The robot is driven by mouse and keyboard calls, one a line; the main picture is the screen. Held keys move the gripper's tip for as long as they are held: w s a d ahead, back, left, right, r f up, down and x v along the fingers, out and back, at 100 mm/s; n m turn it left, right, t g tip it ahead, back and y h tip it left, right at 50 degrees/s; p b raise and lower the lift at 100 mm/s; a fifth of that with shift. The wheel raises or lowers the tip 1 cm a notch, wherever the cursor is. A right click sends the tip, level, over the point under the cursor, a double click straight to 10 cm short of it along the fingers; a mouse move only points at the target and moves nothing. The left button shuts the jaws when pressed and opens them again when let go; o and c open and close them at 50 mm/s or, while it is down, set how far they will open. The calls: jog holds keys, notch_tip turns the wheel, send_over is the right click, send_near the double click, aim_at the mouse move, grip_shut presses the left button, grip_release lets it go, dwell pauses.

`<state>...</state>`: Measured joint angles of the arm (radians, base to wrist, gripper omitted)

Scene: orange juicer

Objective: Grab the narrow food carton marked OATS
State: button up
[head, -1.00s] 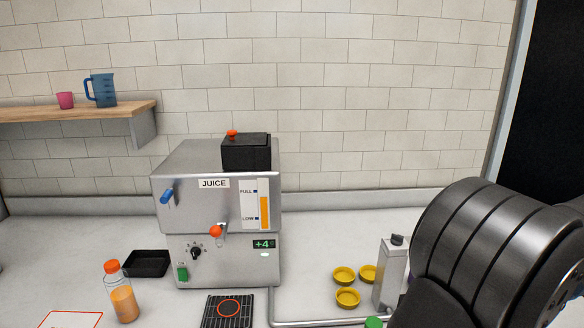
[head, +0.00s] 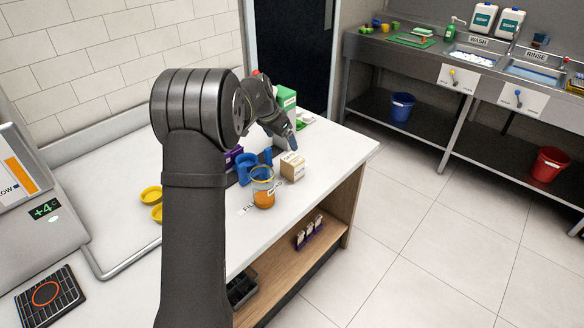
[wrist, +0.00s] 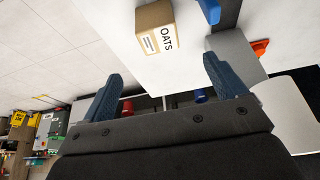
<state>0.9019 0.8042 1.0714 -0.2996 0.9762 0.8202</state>
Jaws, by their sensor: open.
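The narrow carton marked OATS (wrist: 155,36) is tan cardboard with a white label. In the wrist view it stands at the top, beyond my open fingers and apart from them. In the head view a small tan carton (head: 293,168), which appears to be the same one, stands near the counter's right edge. My gripper (wrist: 162,68) is open and empty, with a blue-grey finger on each side. In the head view my gripper (head: 288,133) is above the counter behind the carton, partly hidden by my arm.
A jar of orange liquid (head: 263,190) and a blue object (head: 246,168) stand left of the carton. A green and white box (head: 285,98) is behind my gripper. The white counter (head: 335,158) is clear to the right, up to its edge. A sink bench stands across the floor.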

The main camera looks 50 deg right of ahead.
aim_at(292, 159)
jog(key=x, duration=1.5)
jog(key=shift+s+f, duration=0.2)
jog(key=c, duration=1.1)
jog(key=shift+r, duration=0.1)
